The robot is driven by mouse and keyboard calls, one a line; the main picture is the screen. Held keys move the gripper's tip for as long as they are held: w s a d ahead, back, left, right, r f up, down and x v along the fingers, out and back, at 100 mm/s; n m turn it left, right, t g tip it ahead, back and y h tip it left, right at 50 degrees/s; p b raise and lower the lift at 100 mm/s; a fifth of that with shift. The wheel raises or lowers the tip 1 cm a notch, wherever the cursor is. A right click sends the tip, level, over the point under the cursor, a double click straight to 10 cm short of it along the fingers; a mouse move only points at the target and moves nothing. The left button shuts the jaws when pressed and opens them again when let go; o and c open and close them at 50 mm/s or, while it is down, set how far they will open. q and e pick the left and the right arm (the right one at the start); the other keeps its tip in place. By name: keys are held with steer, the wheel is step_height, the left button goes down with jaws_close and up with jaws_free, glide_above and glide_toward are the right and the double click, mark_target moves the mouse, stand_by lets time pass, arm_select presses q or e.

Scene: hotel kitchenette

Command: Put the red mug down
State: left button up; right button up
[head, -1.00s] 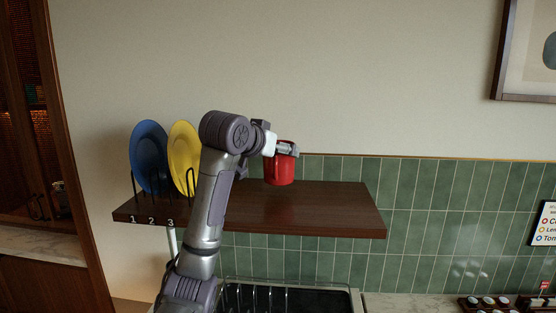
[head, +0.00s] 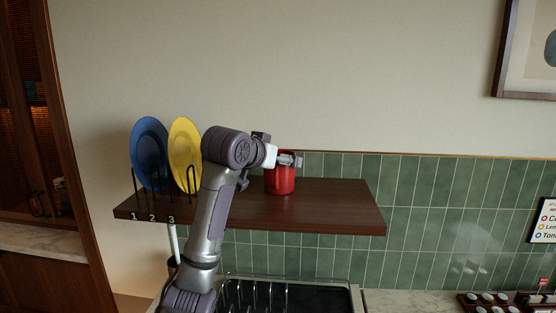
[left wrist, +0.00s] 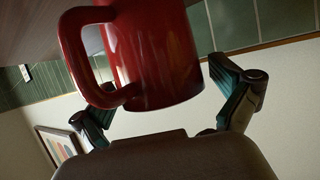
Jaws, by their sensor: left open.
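The red mug (head: 281,180) is upright on the dark wooden shelf (head: 330,205), right of the plates. My left gripper (head: 290,160) is at the mug's upper part, its arm reaching in from the left. In the left wrist view the red mug (left wrist: 150,50) fills the upper middle, with its handle on the left. The fingers of my left gripper (left wrist: 165,108) are spread on both sides of it, open. A gap shows between the mug and the right finger. My right gripper is in neither view.
A blue plate (head: 149,153) and a yellow plate (head: 185,155) stand in wire racks at the shelf's left end. The shelf right of the mug is clear. Below is a sink with a wire dish rack (head: 255,295).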

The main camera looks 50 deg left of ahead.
arm_select(q)
steer(key=shift+r, duration=0.1)
steer(key=b+v, duration=0.2)
steer(key=v, duration=1)
steer(key=shift+b, duration=0.4)
